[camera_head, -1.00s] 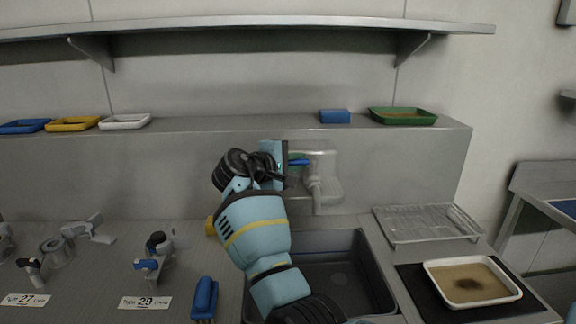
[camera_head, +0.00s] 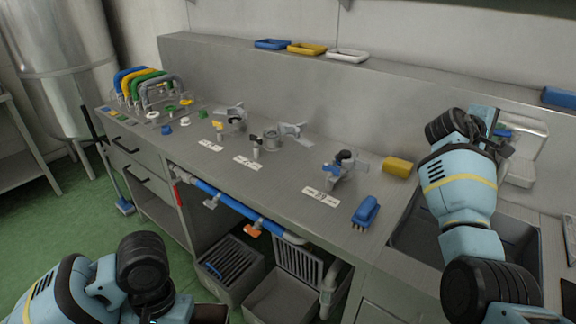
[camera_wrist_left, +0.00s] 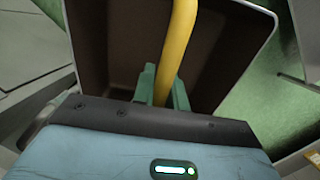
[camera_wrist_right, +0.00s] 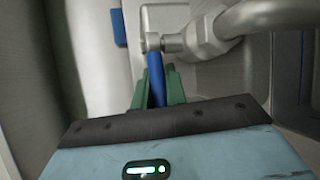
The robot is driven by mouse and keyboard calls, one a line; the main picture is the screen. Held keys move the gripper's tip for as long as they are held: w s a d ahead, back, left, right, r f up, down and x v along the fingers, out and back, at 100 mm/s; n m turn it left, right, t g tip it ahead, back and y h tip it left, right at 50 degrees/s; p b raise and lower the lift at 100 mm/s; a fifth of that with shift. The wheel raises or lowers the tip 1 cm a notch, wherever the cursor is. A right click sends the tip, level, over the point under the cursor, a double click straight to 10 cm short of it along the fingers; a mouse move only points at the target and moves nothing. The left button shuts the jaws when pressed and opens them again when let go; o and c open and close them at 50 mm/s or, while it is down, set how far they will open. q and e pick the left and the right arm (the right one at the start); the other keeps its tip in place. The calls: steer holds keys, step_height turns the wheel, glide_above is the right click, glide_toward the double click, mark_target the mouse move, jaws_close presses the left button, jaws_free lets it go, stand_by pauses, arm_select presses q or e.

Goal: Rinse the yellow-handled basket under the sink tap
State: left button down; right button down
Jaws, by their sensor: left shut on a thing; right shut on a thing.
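My left gripper (camera_wrist_left: 160,88) is shut on the yellow handle (camera_wrist_left: 180,40) of the basket (camera_wrist_left: 120,50), seen from above in the left wrist view. The basket's inside looks dark and empty. In the head view my left arm is at the bottom left, in front of the counter, with its fingers hidden. My right gripper (camera_wrist_right: 157,90) is shut on the blue lever (camera_wrist_right: 155,68) of the tap (camera_wrist_right: 205,40). The tap's metal pipe curves to the right in that view. The sink (camera_head: 512,240) lies below my right arm, which hides part of it.
A blue brush (camera_head: 365,211) and a yellow block (camera_head: 398,166) lie on the counter (camera_head: 290,190) left of the sink. Valves and number labels stand farther left. Grey crates (camera_head: 232,266) and blue piping (camera_head: 225,200) are under the counter.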

arm_select(q)
steer(key=shift+s+a+f, duration=0.1)
steer(key=shift+s+a, duration=0.1)
steer(key=shift+s, duration=0.2)
arm_select(e)
steer(key=shift+a+f, duration=0.1)
steer(key=shift+f, duration=0.05)
steer(key=c, duration=1.7)
jaws_free()
steer(key=shift+s+a+r, duration=0.25)
steer(key=shift+a, duration=0.25)
arm_select(q)
steer(key=shift+w+r, duration=0.1)
steer(key=shift+r, duration=0.4)
arm_select(e)
steer(key=v, duration=1.1)
steer(key=shift+s+f, duration=0.1)
